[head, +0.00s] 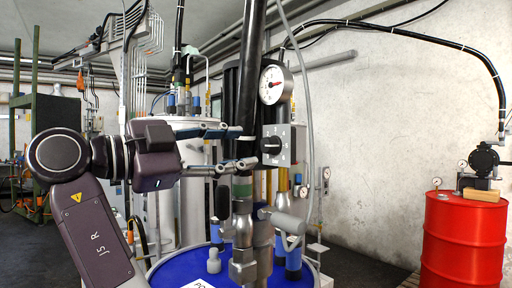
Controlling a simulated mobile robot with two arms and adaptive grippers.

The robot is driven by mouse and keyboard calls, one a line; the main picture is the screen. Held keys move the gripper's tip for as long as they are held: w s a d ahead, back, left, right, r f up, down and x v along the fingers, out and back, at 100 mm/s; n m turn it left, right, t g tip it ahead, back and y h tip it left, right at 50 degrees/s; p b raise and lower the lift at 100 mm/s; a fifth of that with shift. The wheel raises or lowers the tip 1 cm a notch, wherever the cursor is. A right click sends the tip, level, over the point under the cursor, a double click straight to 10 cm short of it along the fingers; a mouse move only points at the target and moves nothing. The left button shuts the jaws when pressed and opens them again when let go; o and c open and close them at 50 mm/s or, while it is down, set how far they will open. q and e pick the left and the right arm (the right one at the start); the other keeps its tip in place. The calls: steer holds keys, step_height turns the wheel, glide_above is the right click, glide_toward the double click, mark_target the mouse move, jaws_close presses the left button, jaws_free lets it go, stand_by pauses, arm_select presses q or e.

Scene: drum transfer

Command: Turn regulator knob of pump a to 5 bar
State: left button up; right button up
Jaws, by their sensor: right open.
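The regulator knob (271,145) is a black dial on a light grey box with scale marks, right of the middle of the head view. A round white pressure gauge (271,85) with a red needle sits above it. The pump (243,190) is an upright assembly of black and metal pipes by the box. My right gripper (248,148) comes in from the left with two fingers apart, one above the other. Its fingertips are just left of the knob; I cannot tell whether they touch the box or pipe. The knob's exact setting is too small to read. My left gripper is out of view.
A blue drum top (210,262) with a white label is below the pump. A red drum (463,240) with a small pump (484,160) stands at the right. A grey hose hangs right of the gauge.

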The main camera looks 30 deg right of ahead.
steer(key=a, duration=0.5)
steer(key=shift+s+a+f, duration=0.15)
steer(key=shift+s+a, duration=0.05)
steer(key=shift+s, duration=0.05)
